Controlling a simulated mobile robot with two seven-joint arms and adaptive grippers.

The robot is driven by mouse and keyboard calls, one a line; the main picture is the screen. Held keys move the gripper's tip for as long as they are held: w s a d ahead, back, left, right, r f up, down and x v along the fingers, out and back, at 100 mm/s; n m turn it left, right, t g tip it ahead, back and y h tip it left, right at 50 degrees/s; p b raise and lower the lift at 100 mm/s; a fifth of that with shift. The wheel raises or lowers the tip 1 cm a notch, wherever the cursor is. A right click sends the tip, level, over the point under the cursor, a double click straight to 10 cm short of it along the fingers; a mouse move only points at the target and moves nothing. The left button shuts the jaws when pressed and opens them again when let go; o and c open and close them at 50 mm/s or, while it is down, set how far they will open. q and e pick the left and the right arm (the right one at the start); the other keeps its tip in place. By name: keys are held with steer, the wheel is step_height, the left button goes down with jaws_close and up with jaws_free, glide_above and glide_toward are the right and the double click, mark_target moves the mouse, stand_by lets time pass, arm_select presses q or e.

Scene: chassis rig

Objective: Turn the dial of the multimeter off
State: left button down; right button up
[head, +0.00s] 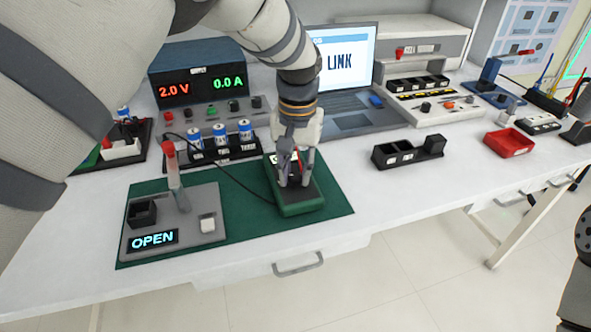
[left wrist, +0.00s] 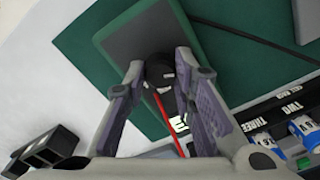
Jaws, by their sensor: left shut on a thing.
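The multimeter (head: 300,209), a dark green case with a dark face, lies on the green mat (head: 335,208). It also shows in the left wrist view (left wrist: 125,40). My left gripper (head: 294,182) points down over the multimeter. In the left wrist view, its two fingers (left wrist: 159,75) close around the black dial (left wrist: 158,68) from both sides. A red line runs down from the dial in that view. The fingers and arm cover part of the meter's face and display, so I cannot read the dial's setting. My right gripper is out of view.
Left of the multimeter stands a grey switch fixture (head: 205,238) with a red-handled lever and an "OPEN" display. Behind are a battery holder (head: 215,153) and a power supply (head: 200,85). A black tray (head: 408,152) stands right; the table between is clear. A dark cable passes beside the meter.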

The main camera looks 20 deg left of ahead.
mark_target(297, 175)
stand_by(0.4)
arm_select(q)
steer(key=c, duration=1.3)
jaws_free()
steer(key=shift+r, duration=0.1)
step_height(297, 175, up, 12)
steer(key=shift+d+f, duration=0.1)
